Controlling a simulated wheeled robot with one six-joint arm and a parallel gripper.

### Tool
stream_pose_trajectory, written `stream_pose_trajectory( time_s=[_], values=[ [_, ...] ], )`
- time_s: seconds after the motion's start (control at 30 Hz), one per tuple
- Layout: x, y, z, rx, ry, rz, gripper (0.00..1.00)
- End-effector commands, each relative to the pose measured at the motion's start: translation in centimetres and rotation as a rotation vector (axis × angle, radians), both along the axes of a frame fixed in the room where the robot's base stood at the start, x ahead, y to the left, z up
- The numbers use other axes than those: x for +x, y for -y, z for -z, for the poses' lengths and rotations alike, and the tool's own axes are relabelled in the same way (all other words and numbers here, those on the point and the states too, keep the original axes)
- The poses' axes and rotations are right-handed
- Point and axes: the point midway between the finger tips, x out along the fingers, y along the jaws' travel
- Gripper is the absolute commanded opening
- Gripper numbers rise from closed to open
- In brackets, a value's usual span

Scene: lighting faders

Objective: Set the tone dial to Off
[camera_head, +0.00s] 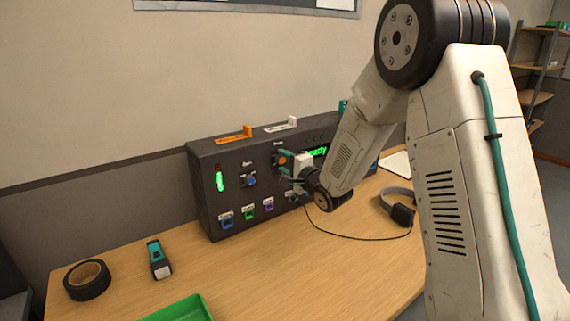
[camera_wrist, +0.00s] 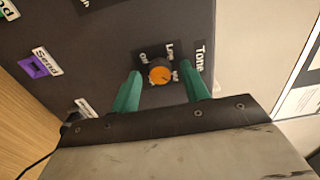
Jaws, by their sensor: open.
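The tone dial (camera_wrist: 160,75) is a small round knob with an orange face, beside the "Tone" label (camera_wrist: 199,57) in the wrist view. Its plate carries small lettering that seems to read "Off" and "Low", plus a word partly hidden by the knob and a finger. I cannot clearly tell which mark the pointer faces. My gripper (camera_wrist: 161,88) has green fingers, open, one on each side of the dial with gaps visible. In the head view my gripper (camera_head: 284,163) is at the dark panel's front, and the dial is mostly hidden.
The dark control panel (camera_head: 206,200) stands on the wooden table (camera_head: 330,285).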

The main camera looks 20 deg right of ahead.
Motion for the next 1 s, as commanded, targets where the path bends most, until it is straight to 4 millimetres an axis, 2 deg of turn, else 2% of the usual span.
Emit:
stream_pose_trajectory(
  time_s=[0.17,0.33,0.73,1.0],
  values=[
    [0.0,0.0,-0.01,0.0,0.0,0.0,0.46],
    [-0.01,-0.01,-0.01,0.0,0.0,0.0,0.01],
    [-0.03,0.0,0.01,-0.047,0.014,0.0,0.01],
    [-0.04,0.0,0.03,-0.215,0.069,0.0,0.01]
  ],
)
